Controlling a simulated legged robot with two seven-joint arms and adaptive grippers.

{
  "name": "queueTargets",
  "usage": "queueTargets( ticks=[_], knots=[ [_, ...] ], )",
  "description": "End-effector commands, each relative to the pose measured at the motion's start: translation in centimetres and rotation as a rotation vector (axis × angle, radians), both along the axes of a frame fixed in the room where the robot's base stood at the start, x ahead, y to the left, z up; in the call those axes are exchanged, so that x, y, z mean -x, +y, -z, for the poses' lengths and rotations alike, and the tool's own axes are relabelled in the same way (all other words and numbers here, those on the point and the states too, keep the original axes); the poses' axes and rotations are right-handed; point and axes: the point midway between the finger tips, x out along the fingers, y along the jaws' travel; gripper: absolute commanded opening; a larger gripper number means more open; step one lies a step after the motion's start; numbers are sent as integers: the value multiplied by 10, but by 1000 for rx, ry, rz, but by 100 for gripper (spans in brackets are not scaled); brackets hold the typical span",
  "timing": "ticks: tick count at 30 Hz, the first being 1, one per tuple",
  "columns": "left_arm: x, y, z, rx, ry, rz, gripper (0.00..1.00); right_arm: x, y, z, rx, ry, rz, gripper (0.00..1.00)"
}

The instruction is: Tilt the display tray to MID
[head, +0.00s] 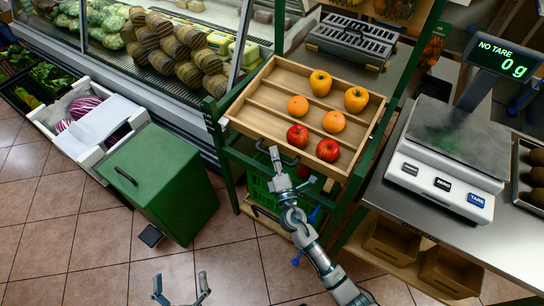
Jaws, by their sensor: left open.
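The wooden display tray (258,119) sits on a green-framed stand at the centre of the head view. My left gripper (181,288) is open and empty over the floor at the bottom. No tilt marking is readable.
A scale (455,145) stands on the metal counter at right. A green box (160,180) and a white crate with purple vegetables (82,107) stand at left beside the glass display case. A green crate (262,187) sits beneath the tray. Tiled floor is free at lower left.

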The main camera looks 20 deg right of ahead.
Motion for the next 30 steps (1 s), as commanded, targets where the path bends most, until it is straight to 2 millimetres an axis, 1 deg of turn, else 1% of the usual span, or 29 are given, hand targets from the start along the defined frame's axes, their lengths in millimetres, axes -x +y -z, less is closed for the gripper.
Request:
queueTargets(
  ticks=[8,11,14,21,24,27,30],
  knots=[
    [1,-1,0,1,0,2,100,0,7,1,2,2,-7,41],
    [2,0,-1,2,-1,2,100,7,8,3,2,4,-8,41],
    [2,0,-1,2,-1,2,100,23,9,8,0,5,-8,41],
    [2,-1,-1,1,-1,1,100,75,9,24,0,7,-6,41],
    [2,-1,-1,0,0,1,100,93,9,28,0,6,-5,41],
    [1,-1,-1,0,0,1,100,106,10,31,0,5,-5,41],
    [1,-1,-1,0,0,1,100,113,10,33,-2,4,-3,41]
  ],
)
